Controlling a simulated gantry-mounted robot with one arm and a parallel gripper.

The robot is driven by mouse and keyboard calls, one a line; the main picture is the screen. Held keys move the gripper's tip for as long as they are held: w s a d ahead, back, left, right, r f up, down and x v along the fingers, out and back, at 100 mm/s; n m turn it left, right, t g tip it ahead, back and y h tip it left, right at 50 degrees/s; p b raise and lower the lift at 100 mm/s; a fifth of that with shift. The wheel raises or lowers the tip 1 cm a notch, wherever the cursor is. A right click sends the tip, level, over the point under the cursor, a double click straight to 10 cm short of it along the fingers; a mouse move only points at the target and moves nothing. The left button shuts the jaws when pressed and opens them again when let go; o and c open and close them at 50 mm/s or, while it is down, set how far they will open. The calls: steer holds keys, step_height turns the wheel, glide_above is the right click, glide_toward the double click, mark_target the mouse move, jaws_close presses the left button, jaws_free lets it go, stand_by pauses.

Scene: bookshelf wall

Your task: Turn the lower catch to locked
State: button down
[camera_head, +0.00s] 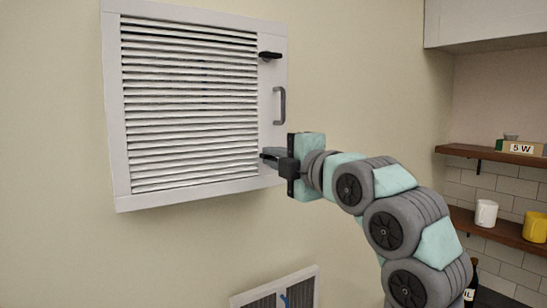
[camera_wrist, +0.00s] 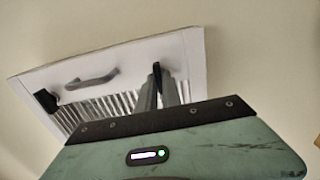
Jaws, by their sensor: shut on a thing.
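A white louvred panel (camera_head: 115,110) hangs on the wall with a grey handle (camera_head: 281,105) on its right side. The upper catch (camera_head: 270,55) is black and lies roughly level above the handle. The lower catch (camera_head: 264,156) is black and sits below the handle, mostly hidden by my gripper (camera_head: 272,158). In the wrist view my gripper (camera_wrist: 162,92) has its grey fingers closed around the dark lower catch (camera_wrist: 156,69). The handle (camera_wrist: 92,79) and the upper catch (camera_wrist: 46,101) show left of it there.
A second, smaller louvred panel (camera_head: 285,290) is low on the wall. Wooden shelves at the right hold a white mug (camera_head: 486,213), a yellow mug (camera_head: 536,227) and a box marked 5 W (camera_head: 522,148). The wall left of the panel is clear.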

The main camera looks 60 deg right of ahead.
stand_by(0.3)
steer(key=c, duration=1.5)
jaws_free()
steer(key=shift+s, duration=0.1)
steer(key=b+v, duration=0.2)
steer(key=v, duration=0.8)
steer(key=shift+s+a, duration=0.25)
